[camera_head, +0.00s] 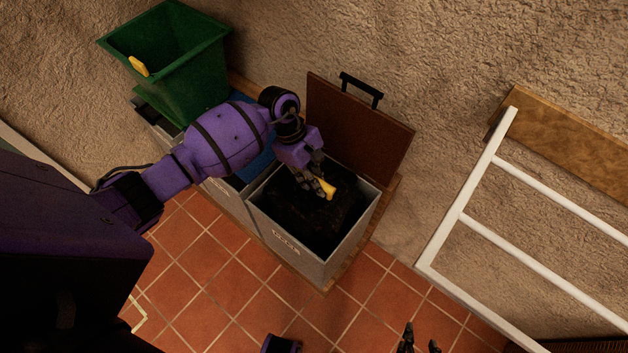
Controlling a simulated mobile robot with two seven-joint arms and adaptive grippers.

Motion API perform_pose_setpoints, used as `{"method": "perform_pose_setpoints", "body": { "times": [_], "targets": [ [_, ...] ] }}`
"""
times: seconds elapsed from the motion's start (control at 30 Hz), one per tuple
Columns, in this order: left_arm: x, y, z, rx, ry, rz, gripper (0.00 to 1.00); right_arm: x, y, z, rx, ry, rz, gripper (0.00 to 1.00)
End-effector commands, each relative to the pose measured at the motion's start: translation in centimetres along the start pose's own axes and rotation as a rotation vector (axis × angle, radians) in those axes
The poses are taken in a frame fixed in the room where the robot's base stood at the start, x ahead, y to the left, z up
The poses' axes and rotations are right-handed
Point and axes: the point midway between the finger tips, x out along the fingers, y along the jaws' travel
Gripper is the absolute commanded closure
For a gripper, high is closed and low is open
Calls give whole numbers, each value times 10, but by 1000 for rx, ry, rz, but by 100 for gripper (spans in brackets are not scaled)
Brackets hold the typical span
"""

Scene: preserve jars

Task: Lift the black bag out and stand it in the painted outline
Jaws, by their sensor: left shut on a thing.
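The black bag (320,215) sits inside an open grey bin (318,266), dark against its inside. A yellow piece (326,188), which looks like the bag's tie, stands at its top. My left gripper (320,186) reaches into the bin from above and is shut on this yellow piece. The bag's lower part is hidden in the bin. A pale painted line (139,318) on the tiles at lower left looks like part of the outline; my body hides the rest. My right gripper (420,341) is at the bottom edge, fingers apart and empty.
The bin's brown lid (358,125) stands open behind it. A green tub (178,75) with a yellow piece stands at upper left. A blue-topped bin adjoins on the left. A white rack (466,197) stands right. Tiled floor (240,310) in front is clear.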

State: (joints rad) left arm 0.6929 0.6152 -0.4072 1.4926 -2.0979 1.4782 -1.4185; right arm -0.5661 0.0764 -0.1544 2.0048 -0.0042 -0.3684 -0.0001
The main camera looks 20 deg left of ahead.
Motion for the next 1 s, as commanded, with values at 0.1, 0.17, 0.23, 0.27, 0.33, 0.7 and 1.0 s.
{"method": "perform_pose_setpoints", "body": {
  "times": [0.1, 0.17, 0.23, 0.27, 0.33, 0.7, 1.0],
  "targets": [
    [-8, 2, 3, 2, -1, 4, 100, -2, 0, -3, 1, 3, 1, 60],
    [-10, 2, 4, 2, -1, 4, 100, -3, 0, -4, 1, 4, 1, 60],
    [-13, 2, 5, 2, 0, 4, 100, -4, 1, -4, 2, 4, 1, 60],
    [-14, 2, 5, 2, 0, 4, 100, -5, 1, -5, 2, 5, 1, 60],
    [-16, 2, 6, 2, 0, 4, 100, -6, 1, -6, 3, 6, 2, 60],
    [-30, 2, 12, 2, 0, 5, 100, -8, 1, -13, 4, 15, 1, 60],
    [-41, 2, 17, 2, 0, 4, 100, -10, 0, -19, 5, 22, 0, 60]
  ]
}}
